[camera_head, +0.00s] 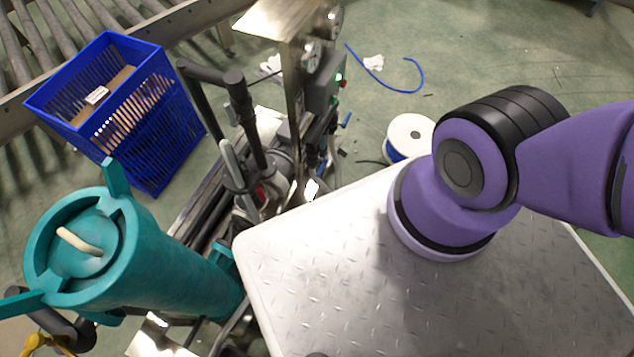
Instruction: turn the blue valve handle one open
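A small blue lever-like part (346,120) shows on the right side of the machine in the middle of the view, just right of the grey control box. It may be the blue valve handle one; it is too small to tell which way it is turned. More blue bits beside the machine's lower pipes are partly hidden. My purple arm rises from my metal-plated base and leaves the view at the right edge. My gripper is out of view, so its state and its distance from the handle do not show.
A teal cylinder (185,262) with lugs stands at lower left. A blue slotted crate (178,140) stands at upper left beside a roller conveyor (60,30). A grey control box (322,88) has red and green lights. A spool (409,130) and blue hose (421,82) lie on green floor.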

